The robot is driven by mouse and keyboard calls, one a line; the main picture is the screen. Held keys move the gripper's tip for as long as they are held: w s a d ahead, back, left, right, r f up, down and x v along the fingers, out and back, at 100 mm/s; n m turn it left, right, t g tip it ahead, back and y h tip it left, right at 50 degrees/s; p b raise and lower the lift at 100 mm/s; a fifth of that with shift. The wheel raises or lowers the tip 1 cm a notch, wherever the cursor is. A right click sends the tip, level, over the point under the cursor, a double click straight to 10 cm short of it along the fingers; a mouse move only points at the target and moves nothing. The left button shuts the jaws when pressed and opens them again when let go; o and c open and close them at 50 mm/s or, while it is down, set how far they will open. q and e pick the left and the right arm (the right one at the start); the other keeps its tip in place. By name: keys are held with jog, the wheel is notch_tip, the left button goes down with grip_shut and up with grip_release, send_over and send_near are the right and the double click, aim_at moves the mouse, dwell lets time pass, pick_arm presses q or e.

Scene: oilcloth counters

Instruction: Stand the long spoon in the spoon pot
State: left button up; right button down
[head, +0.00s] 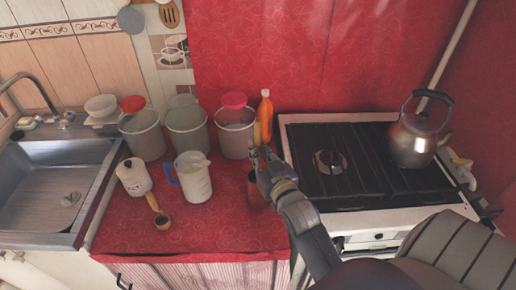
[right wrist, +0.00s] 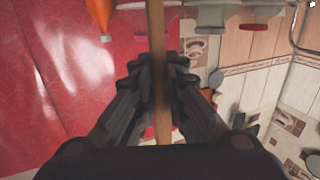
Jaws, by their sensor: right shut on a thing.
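The long spoon is a thin wooden stick (head: 256,133) standing about upright above the red counter. In the right wrist view its handle (right wrist: 156,30) runs between both fingers. My right gripper (head: 262,165) is shut on it, and the fingers (right wrist: 163,82) press it from both sides. My left gripper is not in view.
An orange bottle (head: 265,110) and several lidded buckets stand behind. A stove (head: 375,215) with a kettle (head: 413,138) is right. The front counter is clear.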

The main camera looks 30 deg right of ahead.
jog(key=shift+f, duration=0.3)
jog(key=c, duration=1.5)
grip_release()
jog(key=shift+c, duration=0.2)
jog(key=v, duration=1.2)
